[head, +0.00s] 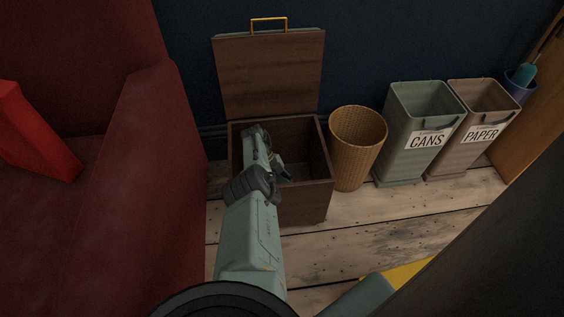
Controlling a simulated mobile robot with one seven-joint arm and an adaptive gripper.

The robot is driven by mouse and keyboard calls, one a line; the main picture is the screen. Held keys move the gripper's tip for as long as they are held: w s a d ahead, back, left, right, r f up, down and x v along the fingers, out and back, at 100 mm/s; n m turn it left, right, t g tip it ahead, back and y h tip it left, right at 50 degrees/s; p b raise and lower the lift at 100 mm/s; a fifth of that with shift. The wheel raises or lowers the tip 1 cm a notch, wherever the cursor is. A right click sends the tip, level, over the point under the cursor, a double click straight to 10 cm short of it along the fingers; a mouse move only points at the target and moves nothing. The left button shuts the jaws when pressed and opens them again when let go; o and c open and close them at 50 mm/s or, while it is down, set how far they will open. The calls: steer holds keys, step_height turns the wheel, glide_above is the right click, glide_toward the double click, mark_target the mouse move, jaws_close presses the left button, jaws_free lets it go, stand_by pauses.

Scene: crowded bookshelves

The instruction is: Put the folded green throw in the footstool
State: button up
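The footstool (317,199) is a dark brown wooden box in the middle of the head view. Its lid (268,75) stands raised at the back, with a gold handle on its top edge. My arm reaches from the bottom of the view over the box's front. My gripper (284,172) is small and dark at the box's opening, mostly hidden behind my own wrist. I cannot tell whether its fingers are open or shut, or whether they hold anything. I cannot make out the folded green throw; the left part of the box's inside is hidden by my arm.
A red sofa (150,150) stands close on the left. A wicker basket (357,150), a green CANS bin (420,130) and a brown PAPER bin (474,125) stand right of the box. Bare plank floor (400,235) lies in front of them. A dark surface blocks the lower right.

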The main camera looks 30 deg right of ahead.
mark_target(278, 182)
steer(key=shift+o, duration=0.2)
steer(key=o, duration=1.4)
steer(key=shift+p+v, duration=0.85)
steer(key=shift+v, duration=2.9)
